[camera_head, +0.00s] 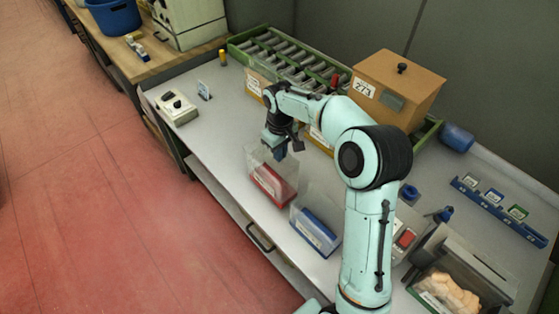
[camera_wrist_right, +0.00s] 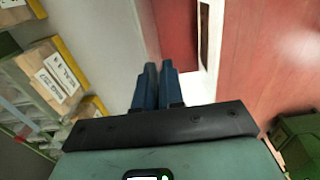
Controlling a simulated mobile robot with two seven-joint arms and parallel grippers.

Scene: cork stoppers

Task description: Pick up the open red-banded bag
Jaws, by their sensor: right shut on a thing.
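The red-banded bag (camera_head: 272,187) is a clear bag with a red lower part and a pale label, near the front edge of the grey bench in the head view. My right gripper (camera_head: 277,153) comes down over its top and is shut on its clear upper wall. I cannot tell whether the bag's base touches the bench. My left gripper does not show.
A blue-banded bag (camera_head: 316,231) stands close to the right. Behind are a green roller rack (camera_head: 285,50) and a brown box marked 273 (camera_head: 398,85). A bin of corks (camera_head: 445,292) is at lower right.

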